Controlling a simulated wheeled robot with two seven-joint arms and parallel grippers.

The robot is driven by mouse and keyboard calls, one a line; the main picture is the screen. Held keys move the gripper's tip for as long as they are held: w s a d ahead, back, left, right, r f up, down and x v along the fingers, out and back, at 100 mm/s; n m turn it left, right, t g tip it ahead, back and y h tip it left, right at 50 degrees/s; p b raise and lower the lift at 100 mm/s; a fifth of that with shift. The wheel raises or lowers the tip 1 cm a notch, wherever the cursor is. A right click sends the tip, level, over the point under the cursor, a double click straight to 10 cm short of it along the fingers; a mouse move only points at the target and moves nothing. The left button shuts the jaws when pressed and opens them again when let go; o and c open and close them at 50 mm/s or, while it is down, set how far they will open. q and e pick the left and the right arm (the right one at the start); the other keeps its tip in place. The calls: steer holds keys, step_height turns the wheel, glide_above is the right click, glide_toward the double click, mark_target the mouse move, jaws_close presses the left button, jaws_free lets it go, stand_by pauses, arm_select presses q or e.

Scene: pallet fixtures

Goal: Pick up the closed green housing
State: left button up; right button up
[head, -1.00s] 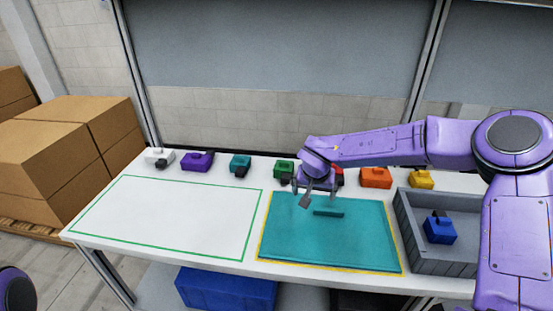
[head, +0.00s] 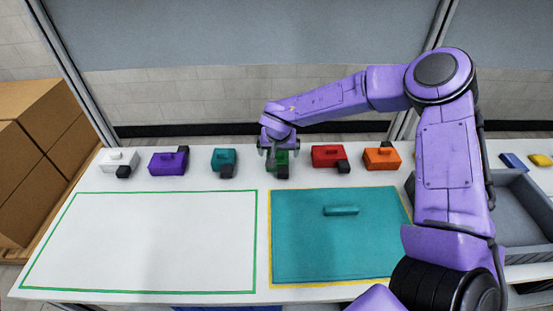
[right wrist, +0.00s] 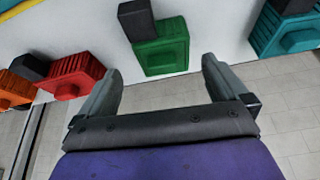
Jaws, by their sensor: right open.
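The green housing (head: 283,158) stands in the row along the back of the white table, partly hidden behind my right gripper (head: 273,152). In the right wrist view the green housing (right wrist: 160,46) shows a ribbed body with a raised bar, and a black block (right wrist: 137,20) adjoins it. My left gripper is not in view.
White (head: 118,160), purple (head: 168,161) and teal (head: 224,160) housings stand left of the green one; red (head: 328,156) and orange (head: 382,158) stand right. A teal bar lies on the teal mat (head: 300,250). The green-outlined area (head: 140,245) is empty. A grey tray (head: 525,222) is at right.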

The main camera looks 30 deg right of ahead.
mark_target(277, 154)
steer(key=x, duration=0.3)
steer(key=w+p+x, duration=0.1)
steer(key=x, duration=0.2)
steer(key=shift+w+f, duration=0.2)
steer(key=shift+s+r, duration=0.35)
steer(key=shift+s, duration=0.1)
steer(key=shift+c, duration=0.9)
steer(key=shift+s+r, duration=0.1)
steer(key=c, duration=1)
steer(key=shift+o, duration=0.2)
